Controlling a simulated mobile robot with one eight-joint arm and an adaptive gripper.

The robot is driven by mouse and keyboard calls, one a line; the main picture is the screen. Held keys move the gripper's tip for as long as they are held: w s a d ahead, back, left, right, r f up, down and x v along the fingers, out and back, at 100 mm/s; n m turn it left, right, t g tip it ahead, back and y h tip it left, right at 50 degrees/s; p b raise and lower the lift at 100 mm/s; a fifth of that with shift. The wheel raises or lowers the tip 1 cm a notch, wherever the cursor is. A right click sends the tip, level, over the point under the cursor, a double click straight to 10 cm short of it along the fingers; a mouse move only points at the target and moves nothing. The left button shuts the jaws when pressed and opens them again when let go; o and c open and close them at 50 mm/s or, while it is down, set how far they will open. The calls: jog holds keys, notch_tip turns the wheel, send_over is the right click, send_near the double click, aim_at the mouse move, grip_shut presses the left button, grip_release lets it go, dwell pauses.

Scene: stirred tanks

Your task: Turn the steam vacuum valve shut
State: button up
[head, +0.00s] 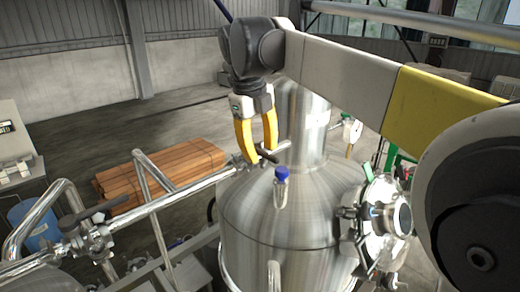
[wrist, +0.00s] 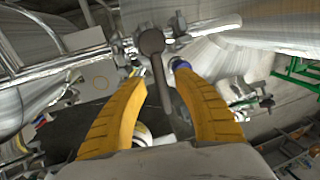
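A dark valve handle (head: 266,157) sits on the steel pipe beside the tank's shoulder in the head view, partly hidden by my fingers. In the wrist view the dark lever (wrist: 153,42) with its round end lies lengthwise between my yellow fingers. My gripper (head: 260,153) points down at this valve. Its fingers (wrist: 160,78) are spread, one on each side of the lever, with visible gaps, so it is open and holds nothing. I see no label naming this as the steam vacuum valve. How far the handle is turned is unclear.
The large steel tank (head: 280,215) stands right below my arm, with a blue-capped fitting (head: 281,174) near the gripper. A second valve with a dark lever (head: 95,212) is on the pipe at left. Stacked wood (head: 160,175) lies on the floor behind.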

jog(key=shift+r, duration=0.1)
notch_tip(320, 180, up, 12)
jog(key=s+a, duration=0.1)
jog(key=shift+s+a, duration=0.2)
jog(key=shift+a, duration=0.2)
jog(key=shift+f, duration=0.2)
jog(key=s+d+f+n+t+y, duration=0.1)
jog(key=s+d+f+n+t, duration=0.1)
jog(key=s+d+f+n, duration=0.45)
jog(key=s+d+f+n+t, duration=0.25)
jog(key=s+f+n, duration=0.55)
jog(key=f+n, duration=0.4)
jog(key=s+d+f+n+t+y, duration=0.1)
jog(key=s+d+f+n, duration=0.55)
jog(key=f+n, duration=0.3)
jog(key=shift+n, duration=0.3)
jog(key=f+b, duration=3.9)
jog(key=shift+a+f+b, duration=0.3)
jog(key=shift+f+b, duration=0.05)
